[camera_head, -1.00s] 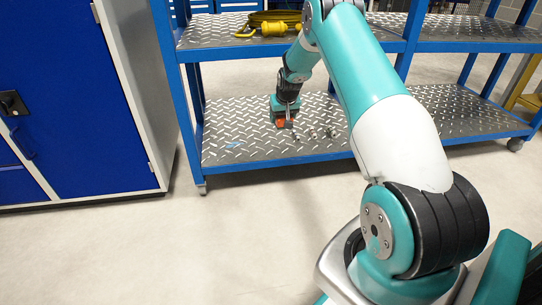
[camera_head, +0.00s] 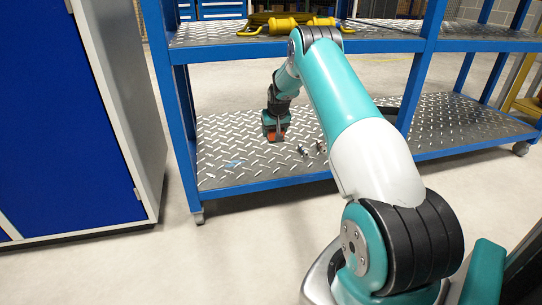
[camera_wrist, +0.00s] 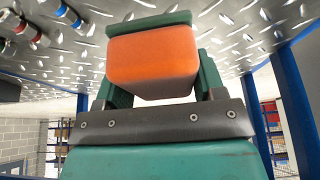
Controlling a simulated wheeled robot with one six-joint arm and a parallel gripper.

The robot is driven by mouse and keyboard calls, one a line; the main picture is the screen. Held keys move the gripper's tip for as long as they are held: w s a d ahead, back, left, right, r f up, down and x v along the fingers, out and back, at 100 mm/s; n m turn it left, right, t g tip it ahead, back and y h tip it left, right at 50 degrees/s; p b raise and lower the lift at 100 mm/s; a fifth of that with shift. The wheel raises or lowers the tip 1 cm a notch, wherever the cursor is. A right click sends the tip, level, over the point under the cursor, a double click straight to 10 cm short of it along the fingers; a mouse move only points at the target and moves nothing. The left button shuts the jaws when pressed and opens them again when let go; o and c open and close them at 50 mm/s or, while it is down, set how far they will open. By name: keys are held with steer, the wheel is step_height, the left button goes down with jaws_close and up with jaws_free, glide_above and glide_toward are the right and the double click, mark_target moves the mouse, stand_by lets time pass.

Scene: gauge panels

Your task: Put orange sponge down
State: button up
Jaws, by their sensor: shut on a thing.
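My gripper (camera_head: 275,127) is shut on the orange sponge (camera_head: 275,136), low at the lower shelf plate (camera_head: 225,178). In the wrist view the sponge (camera_wrist: 152,62) is an orange block with a dark green layer on its far side. The green fingers of my gripper (camera_wrist: 153,78) are on its left and right sides. I cannot tell from the head view whether the sponge touches the plate.
Small metal fittings (camera_head: 302,149) lie on the plate just right of the sponge. A small blue mark (camera_head: 233,162) is at the left. The upper shelf (camera_head: 385,38) with a yellow cable item (camera_head: 278,25) is above. A blue cabinet (camera_head: 65,130) stands left. Bare plate lies around.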

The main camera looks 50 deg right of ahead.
steer(key=b, duration=0.4)
glide_above(275, 156)
steer(key=s, duration=0.1)
steer(key=f, duration=0.6)
steer(key=shift+a+f, duration=0.1)
steer(key=shift+a, duration=0.2)
step_height(275, 156, down, 3)
steer(key=shift+f+b, duration=0.15)
steer(key=shift+b, duration=0.95)
steer(key=o, duration=1)
